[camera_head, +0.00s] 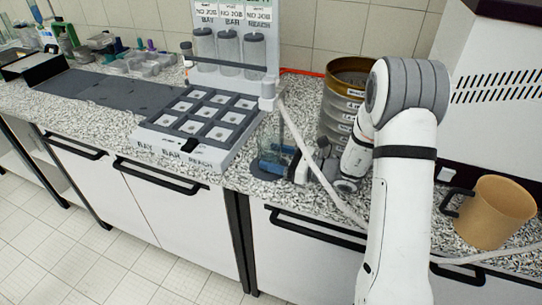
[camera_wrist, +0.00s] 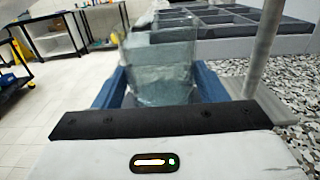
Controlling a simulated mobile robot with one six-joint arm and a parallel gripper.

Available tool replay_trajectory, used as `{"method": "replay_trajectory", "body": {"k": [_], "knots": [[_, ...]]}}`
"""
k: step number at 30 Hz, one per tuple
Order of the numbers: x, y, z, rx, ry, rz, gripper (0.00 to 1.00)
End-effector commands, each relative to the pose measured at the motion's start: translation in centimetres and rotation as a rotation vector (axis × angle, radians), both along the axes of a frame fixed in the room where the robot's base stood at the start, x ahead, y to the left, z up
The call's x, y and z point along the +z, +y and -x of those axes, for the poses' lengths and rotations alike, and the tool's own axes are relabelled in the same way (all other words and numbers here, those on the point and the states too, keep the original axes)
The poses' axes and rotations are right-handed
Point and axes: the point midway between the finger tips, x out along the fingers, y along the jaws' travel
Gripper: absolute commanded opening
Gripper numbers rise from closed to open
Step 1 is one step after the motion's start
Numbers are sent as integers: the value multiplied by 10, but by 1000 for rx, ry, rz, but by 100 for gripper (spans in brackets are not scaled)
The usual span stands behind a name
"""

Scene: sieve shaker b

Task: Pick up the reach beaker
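A clear glass beaker with a bluish tint (camera_head: 274,158) stands at the front of the speckled counter, right of the labelled tray. No label on it is readable. My gripper (camera_head: 285,165) is low beside it. In the wrist view the beaker (camera_wrist: 160,68) lies between my two blue fingers (camera_wrist: 160,90), one on each side. Both fingers look close to the glass; contact is not clear. The dark gripper edge hides the beaker's lower part in the wrist view.
The compartment tray (camera_head: 190,153) and a rack with clear cylinders (camera_head: 229,52) stand left of the beaker. A thin pole (camera_wrist: 264,45) rises close by on the right. A sieve stack (camera_head: 340,105) and brown mug (camera_head: 492,212) stand farther right.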

Motion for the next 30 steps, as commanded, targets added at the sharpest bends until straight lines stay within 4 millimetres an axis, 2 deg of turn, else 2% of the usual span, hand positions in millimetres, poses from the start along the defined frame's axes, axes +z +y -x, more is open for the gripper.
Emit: {"method": "replay_trajectory", "body": {"k": [1, 13, 23, 30], "knots": [[0, 0, 0, 0, 0, 0, 61], [0, -1, 0, -1, 0, -1, 30], [3, -1, 0, -1, -1, -1, 30], [17, -1, 0, -2, 0, -1, 30]]}}
